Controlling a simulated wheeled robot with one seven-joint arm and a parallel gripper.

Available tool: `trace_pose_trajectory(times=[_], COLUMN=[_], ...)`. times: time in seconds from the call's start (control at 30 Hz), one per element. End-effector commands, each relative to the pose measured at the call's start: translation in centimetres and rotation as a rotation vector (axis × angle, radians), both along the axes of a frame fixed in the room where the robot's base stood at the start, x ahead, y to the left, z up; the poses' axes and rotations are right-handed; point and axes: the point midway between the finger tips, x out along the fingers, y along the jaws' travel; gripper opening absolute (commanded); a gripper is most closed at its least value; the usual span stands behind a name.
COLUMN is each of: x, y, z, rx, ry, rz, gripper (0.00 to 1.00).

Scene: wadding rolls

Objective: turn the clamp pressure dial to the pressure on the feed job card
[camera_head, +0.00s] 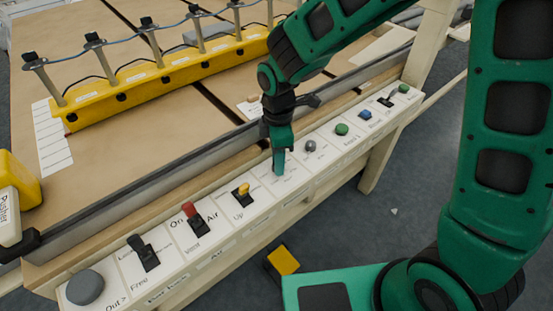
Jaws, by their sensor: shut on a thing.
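My gripper (280,168) points down onto a white plate in the row of controls along the table's front edge. It is shut on a small control there, which the fingers hide. It sits where a dial could be, but I cannot read the plate's label or see a pointer. A grey round knob (310,146) is on the plate just to the right, apart from the gripper. No card is clearly readable as the feed job card. A white sheet with ruled lines (54,140) lies on the table at the left, its writing too small to read.
Left of my gripper are a yellow switch (242,190), a red switch (193,212), a black lever (145,250) and a grey button (85,287). To the right are green (341,129) and blue (365,114) buttons. A yellow bar with posts (165,75) stands behind.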

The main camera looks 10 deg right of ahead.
Motion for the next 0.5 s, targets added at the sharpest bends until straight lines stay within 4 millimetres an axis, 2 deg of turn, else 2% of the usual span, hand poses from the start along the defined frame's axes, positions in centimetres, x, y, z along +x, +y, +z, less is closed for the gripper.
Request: trace_pose_trajectory(times=[0.07, 0.1, 0.17, 0.5], x=[-0.19, -0.19, -0.18, -0.05], y=[0.10, 0.10, 0.09, 0.05], z=[-0.03, -0.03, -0.03, 0.15], rx=[0.001, 0.001, 0.001, 0.001], ry=[0.004, 0.004, 0.003, 0.001], rz=[0.004, 0.004, 0.003, 0.001], gripper=[0.03, 0.28, 0.42, 0.44])
